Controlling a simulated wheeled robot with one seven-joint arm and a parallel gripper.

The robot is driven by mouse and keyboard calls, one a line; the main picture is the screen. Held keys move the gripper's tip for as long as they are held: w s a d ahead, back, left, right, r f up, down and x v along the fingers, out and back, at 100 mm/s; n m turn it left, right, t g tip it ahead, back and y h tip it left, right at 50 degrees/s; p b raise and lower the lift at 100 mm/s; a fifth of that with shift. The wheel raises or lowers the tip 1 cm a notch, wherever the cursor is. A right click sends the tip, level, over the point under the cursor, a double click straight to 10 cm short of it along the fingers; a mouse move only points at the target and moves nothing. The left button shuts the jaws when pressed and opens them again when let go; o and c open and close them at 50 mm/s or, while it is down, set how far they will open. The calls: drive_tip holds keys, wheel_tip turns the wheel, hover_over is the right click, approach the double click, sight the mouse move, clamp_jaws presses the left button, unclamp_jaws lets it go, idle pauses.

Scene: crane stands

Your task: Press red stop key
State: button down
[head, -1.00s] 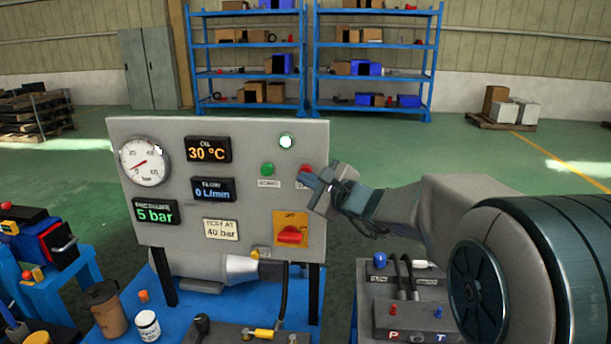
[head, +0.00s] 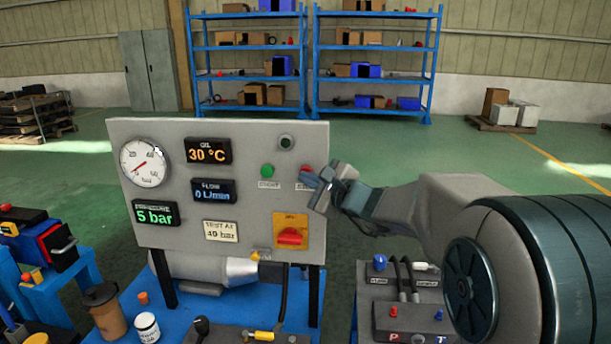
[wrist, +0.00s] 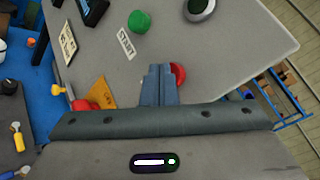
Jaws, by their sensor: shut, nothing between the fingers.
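The red stop key (head: 306,169) is a round button at the right of the grey panel (head: 262,207), right of the green key (head: 267,170). My gripper (head: 318,181) is shut and empty, with its fingertips at the red key and covering part of it. In the wrist view the closed fingers (wrist: 159,82) point at the panel, and the red key (wrist: 178,74) shows just right of the tips, partly hidden by them. I cannot tell whether they touch. The lamp (head: 286,142) above the keys is dark.
A red rotary switch (head: 290,236) on a yellow plate sits below the keys. The gauge (head: 144,162) and displays reading 30 °C, 0 L/min and 5 bar fill the panel's left. A brown cup (head: 105,310) and white jar (head: 146,327) stand on the blue bench.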

idle(0.6)
drive_tip(key=shift+s+a+b, duration=0.1)
drive_tip(key=shift+s+b, duration=0.55)
drive_tip(key=shift+s, duration=0.15)
drive_tip(key=shift+s+a+b, duration=0.25)
drive_tip(key=shift+s+b, duration=0.35)
drive_tip(key=shift+s, duration=0.65)
drive_tip(key=shift+s+a+b, duration=0.25)
drive_tip(key=shift+s+b, duration=0.35)
drive_tip(key=shift+s, duration=0.6)
drive_tip(key=shift+s, duration=0.1)
